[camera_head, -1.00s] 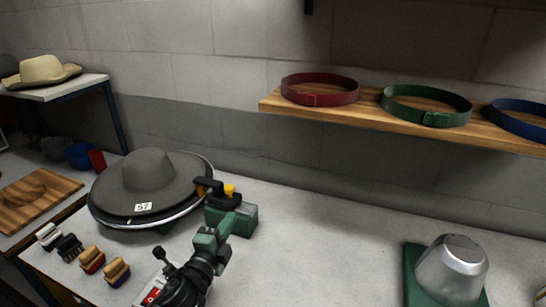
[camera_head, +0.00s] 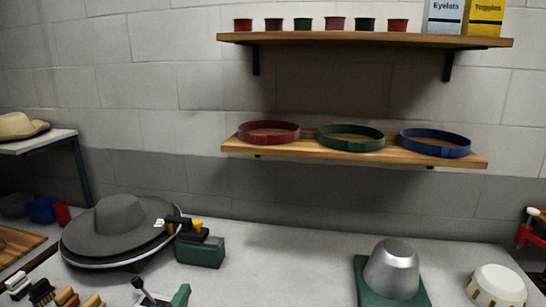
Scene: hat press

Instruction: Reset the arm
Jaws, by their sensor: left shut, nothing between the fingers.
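A grey wide-brimmed hat (camera_head: 115,222) lies on a round metal-rimmed base to the left of that block. My right gripper is not in view.
Several brushes (camera_head: 42,292) are at lower left. A metal dome on a green base (camera_head: 392,268) and a white round item (camera_head: 496,287) stand right. The middle of the bench is clear. Shelves with belts (camera_head: 350,138) hang behind.

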